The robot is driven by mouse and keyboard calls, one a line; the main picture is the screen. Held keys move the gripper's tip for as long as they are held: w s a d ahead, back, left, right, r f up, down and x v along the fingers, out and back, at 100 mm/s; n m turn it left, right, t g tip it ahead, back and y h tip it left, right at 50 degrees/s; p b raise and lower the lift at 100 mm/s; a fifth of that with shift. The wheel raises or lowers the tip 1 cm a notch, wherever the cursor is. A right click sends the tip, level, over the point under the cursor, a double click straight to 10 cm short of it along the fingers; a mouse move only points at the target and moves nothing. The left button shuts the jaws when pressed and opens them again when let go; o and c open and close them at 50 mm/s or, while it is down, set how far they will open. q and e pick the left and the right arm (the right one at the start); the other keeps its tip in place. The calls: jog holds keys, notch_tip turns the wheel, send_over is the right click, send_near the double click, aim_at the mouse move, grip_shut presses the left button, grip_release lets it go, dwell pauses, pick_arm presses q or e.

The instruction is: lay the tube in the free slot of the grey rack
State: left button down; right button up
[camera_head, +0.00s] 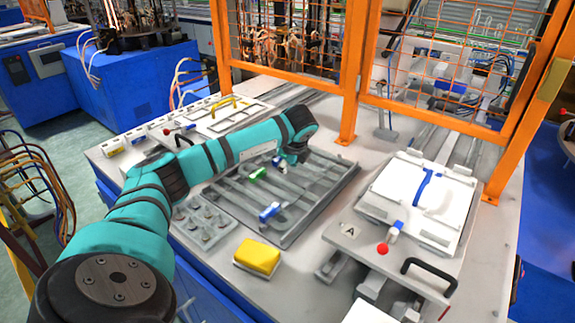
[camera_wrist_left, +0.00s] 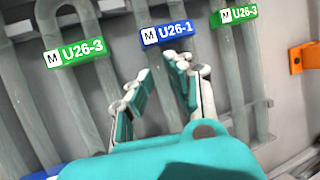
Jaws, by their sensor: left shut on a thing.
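The grey rack (camera_head: 305,222) lies on the white bench, with grey tubes side by side in it. My left arm reaches over it, and my left gripper (camera_head: 291,158) is low over its far part. In the left wrist view my left gripper (camera_wrist_left: 162,78) has its fingers on both sides of the grey tube with the blue U26-1 tag (camera_wrist_left: 167,33), shut on that tube. I cannot tell whether this tube touches the rack. Tubes with green U26-3 tags (camera_wrist_left: 75,52) lie to either side. I cannot make out the free slot. My right gripper is not in view.
A yellow block (camera_head: 258,254) sits in front of the rack, and a grey holder with round studs (camera_head: 204,224) stands to its left. A white fixture with a black handle (camera_head: 428,270) stands at the right. Orange fence posts (camera_head: 350,85) rise behind the rack.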

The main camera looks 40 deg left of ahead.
pick_arm(q)
jog(key=shift+s+d+f, duration=0.1)
jog(key=shift+f, duration=0.2)
dwell(0.4)
jog(key=c, duration=1.2)
grip_release()
jog(key=shift+o, duration=0.2)
